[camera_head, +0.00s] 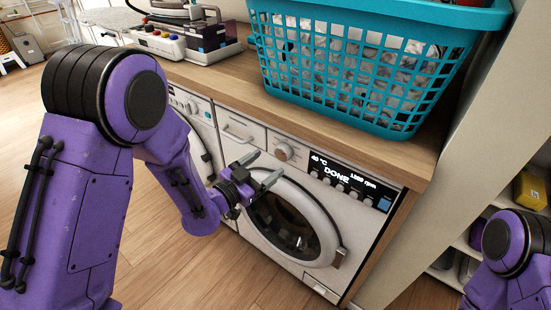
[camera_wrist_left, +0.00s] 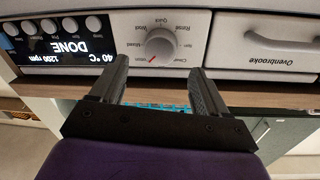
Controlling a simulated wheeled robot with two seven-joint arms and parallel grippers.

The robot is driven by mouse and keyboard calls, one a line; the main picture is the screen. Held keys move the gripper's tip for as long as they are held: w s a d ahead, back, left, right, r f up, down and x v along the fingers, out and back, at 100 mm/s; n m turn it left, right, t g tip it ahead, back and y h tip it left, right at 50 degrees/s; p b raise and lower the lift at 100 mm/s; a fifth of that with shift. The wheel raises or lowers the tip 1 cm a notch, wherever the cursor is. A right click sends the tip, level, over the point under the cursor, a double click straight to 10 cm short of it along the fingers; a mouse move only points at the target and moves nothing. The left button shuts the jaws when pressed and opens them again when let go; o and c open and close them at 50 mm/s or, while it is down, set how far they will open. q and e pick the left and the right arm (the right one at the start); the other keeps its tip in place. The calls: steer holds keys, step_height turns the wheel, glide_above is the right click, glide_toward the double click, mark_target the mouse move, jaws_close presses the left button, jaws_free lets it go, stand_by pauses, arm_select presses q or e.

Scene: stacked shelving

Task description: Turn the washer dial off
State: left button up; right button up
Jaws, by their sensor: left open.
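The washer (camera_head: 248,228) is white with a round glass door and stands under a wooden counter. Its round grey dial (camera_head: 284,152) sits on the front panel, left of a black display (camera_head: 345,180) reading DONE, 40 °C and 1200 rpm. My left gripper (camera_head: 263,168) is open and empty, in front of the panel, slightly left of and below the dial. In the left wrist view, which is upside down, the dial (camera_wrist_left: 157,44) shows between and beyond the two fingers (camera_wrist_left: 160,66), apart from them. A red mark shows on the dial's rim. My right gripper is out of view.
A teal basket (camera_head: 340,75) of laundry stands on the counter (camera_head: 250,95) above the washer. A second white machine (camera_head: 190,108) is to the left. A drawer handle (camera_head: 238,133) is left of the dial. Shelves (camera_head: 447,275) stand at right.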

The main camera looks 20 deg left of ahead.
mark_target(280, 154)
arm_select(q)
steer(key=x, duration=0.4)
steer(key=shift+w+d, duration=0.15)
steer(key=shift+w, duration=0.2)
steer(key=c, duration=1)
steer(key=shift+c, duration=0.2)
steer(key=n+p, duration=0.1)
steer(key=n, duration=0.3)
steer(key=shift+n, duration=0.4)
steer(key=shift+f+n+t, duration=0.15)
steer(key=shift+n+t, duration=0.25)
steer(key=shift+n, duration=1.9)
